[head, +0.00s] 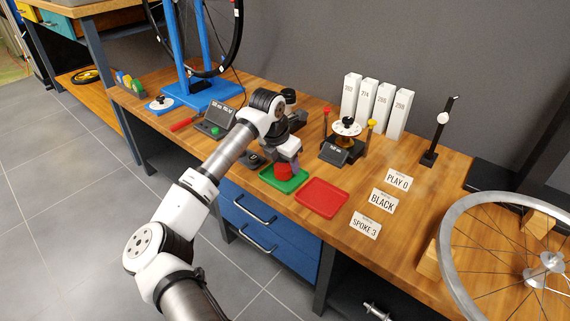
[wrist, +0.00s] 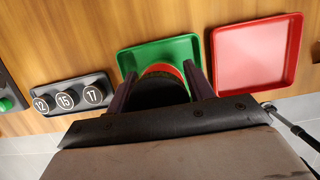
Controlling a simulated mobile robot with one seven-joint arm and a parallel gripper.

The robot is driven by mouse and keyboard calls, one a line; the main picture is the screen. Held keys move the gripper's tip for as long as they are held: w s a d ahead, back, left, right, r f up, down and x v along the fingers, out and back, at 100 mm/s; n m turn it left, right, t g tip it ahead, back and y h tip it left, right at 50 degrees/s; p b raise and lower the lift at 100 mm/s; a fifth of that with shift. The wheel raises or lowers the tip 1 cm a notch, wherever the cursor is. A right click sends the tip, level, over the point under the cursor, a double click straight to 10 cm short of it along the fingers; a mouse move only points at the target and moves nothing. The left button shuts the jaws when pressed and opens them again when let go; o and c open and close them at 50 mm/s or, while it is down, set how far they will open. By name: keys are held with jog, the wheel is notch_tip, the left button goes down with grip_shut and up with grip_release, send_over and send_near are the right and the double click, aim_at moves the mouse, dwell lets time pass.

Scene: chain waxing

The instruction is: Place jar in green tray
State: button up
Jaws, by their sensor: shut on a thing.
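The jar shows as a red body (head: 283,171) in the head view, below my gripper (head: 286,157). In the wrist view the jar (wrist: 161,90) has a dark top with a red edge, and it sits between the two fingers of my gripper (wrist: 161,84), which is shut on it. The green tray (head: 298,183) is directly under the jar, and its back part (wrist: 160,52) shows in the wrist view. I cannot tell whether the jar touches the tray floor. My gripper hides part of the jar and the tray's front.
An empty red tray (head: 322,198) lies just right of the green tray. A dark block with discs marked 12, 15 and 17 (wrist: 72,97) is to the left. Label cards (head: 382,201) lie farther right. A black device (head: 336,154) stands behind the trays.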

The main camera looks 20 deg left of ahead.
aim_at(276, 163)
jog(key=shift+f, duration=0.25)
jog(key=shift+f, duration=0.1)
jog(key=o, duration=1.1)
jog(key=shift+c, duration=0.2)
jog(key=p+v, duration=0.1)
jog(key=v, duration=1)
jog(key=shift+s+a+r, duration=0.1)
jog(key=shift+s+r, duration=0.05)
jog(key=shift+r, duration=0.45)
